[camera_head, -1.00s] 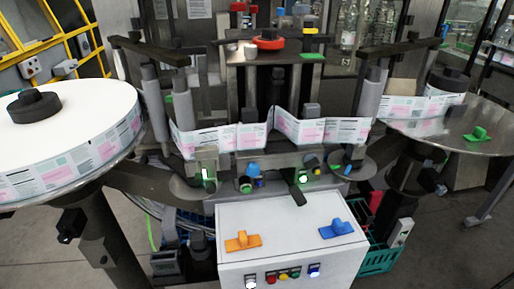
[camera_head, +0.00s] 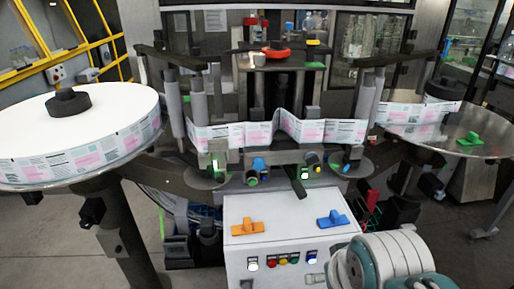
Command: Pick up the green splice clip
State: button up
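The green splice clip (camera_head: 469,139) lies on the right metal disc (camera_head: 489,150), near the label reel at its back left. It is a flat base with a raised grip, and it stands clear of other things. A white and teal part of my own arm (camera_head: 385,262) shows at the bottom right, well below and left of the clip. My gripper's fingers are not visible in this view.
An orange clip (camera_head: 247,228) and a blue clip (camera_head: 333,220) lie on the white control box (camera_head: 280,207). The label web (camera_head: 240,135) runs across the middle. A large white reel (camera_head: 110,110) fills the left.

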aim_at(471, 139)
jog(key=z, duration=1.5)
